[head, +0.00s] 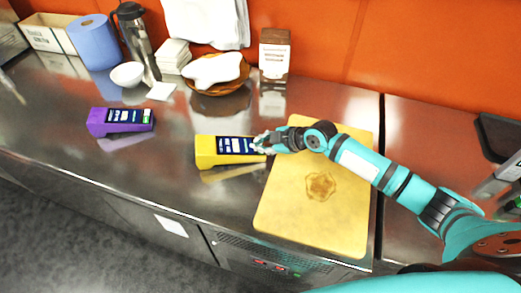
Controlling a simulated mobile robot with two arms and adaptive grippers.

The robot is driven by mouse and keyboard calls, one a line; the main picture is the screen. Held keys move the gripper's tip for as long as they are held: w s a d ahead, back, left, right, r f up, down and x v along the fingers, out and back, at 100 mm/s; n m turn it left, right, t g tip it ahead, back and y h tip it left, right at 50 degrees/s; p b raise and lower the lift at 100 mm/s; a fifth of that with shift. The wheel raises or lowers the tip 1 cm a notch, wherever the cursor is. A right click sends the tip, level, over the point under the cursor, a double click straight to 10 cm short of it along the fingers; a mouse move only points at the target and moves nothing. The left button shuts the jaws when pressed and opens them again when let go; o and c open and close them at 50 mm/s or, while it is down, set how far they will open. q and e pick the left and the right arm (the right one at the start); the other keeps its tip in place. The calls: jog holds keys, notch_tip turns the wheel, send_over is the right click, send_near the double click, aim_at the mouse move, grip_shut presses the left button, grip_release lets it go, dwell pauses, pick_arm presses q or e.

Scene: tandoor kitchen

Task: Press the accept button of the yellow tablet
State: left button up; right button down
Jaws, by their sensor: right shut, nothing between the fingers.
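The yellow tablet (205,158) stands on the steel counter, a wedge-shaped device with a dark screen facing up. My right gripper (261,143) is shut and empty. Its fingertips are over the right end of the tablet's screen and hide that part. The accept button is not visible there, and I cannot tell whether the fingertips touch the screen. A similar purple tablet (97,124) stands to the left, with a green patch at the right end of its screen. My left gripper is not in view.
A yellow cutting board (300,222) lies under my right arm. Along the back stand a blue paper roll (93,42), a flask (137,41), a white bowl (127,74), a wooden bowl with dough (218,70) and a brown carton (275,54). The counter between the tablets is clear.

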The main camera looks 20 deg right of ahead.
jog(key=shift+f+b, duration=0.35)
jog(key=shift+f, duration=0.05)
dwell(0.4)
jog(key=shift+r, duration=0.15)
jog(key=shift+d+r+p, duration=0.1)
jog(key=shift+r+p, duration=0.4)
jog(key=shift+r, duration=0.3)
jog(key=shift+s+d+r+p, duration=0.1)
jog(key=shift+d+r+p, duration=0.1)
jog(key=shift+r+p, duration=0.85)
jog(key=shift+d+r+p, duration=0.15)
jog(key=shift+r+p, duration=0.5)
jog(key=shift+r, duration=0.7)
jog(key=shift+f, duration=0.1)
